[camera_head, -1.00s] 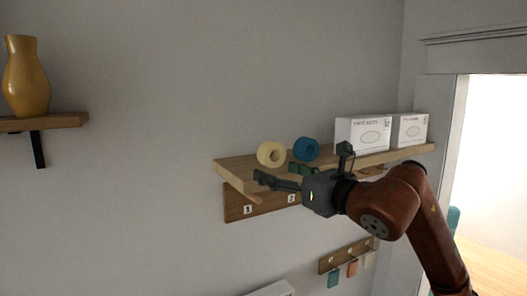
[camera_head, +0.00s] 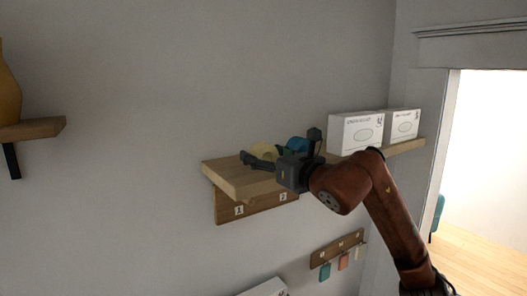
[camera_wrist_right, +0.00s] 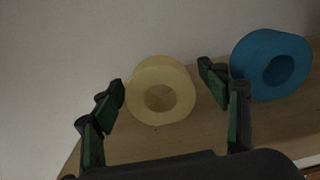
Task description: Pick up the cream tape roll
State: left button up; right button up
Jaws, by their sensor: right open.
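The cream tape roll (camera_head: 264,151) stands on the wooden wall shelf (camera_head: 232,178), partly hidden behind my right gripper in the head view. In the right wrist view the cream tape roll (camera_wrist_right: 161,92) lies between and just beyond the two fingers, its hole facing the camera. My right gripper (camera_head: 250,160) is open and empty, and its fingers show spread in the right wrist view (camera_wrist_right: 163,88). I cannot tell if a finger touches the roll. My left gripper is in neither view.
A blue tape roll (camera_wrist_right: 271,65) stands to the right of the cream one, close to the right finger; it also shows in the head view (camera_head: 297,144). White boxes (camera_head: 356,133) stand farther right on the shelf. A wall lies behind.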

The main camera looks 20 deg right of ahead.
jog(key=c, duration=1.3)
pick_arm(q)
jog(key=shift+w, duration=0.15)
pick_arm(e)
jog(key=shift+r, duration=0.1)
jog(key=shift+r+b, duration=0.35)
jog(key=shift+r, duration=0.35)
pick_arm(q)
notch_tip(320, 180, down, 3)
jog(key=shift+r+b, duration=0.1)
jog(key=shift+b, duration=1.1)
pick_arm(e)
jog(key=s+d+r, duration=0.9)
jog(key=s+r, duration=0.1)
jog(key=r, duration=0.1)
jog(key=shift+s+d+r, duration=0.15)
jog(key=shift+d+r, duration=0.1)
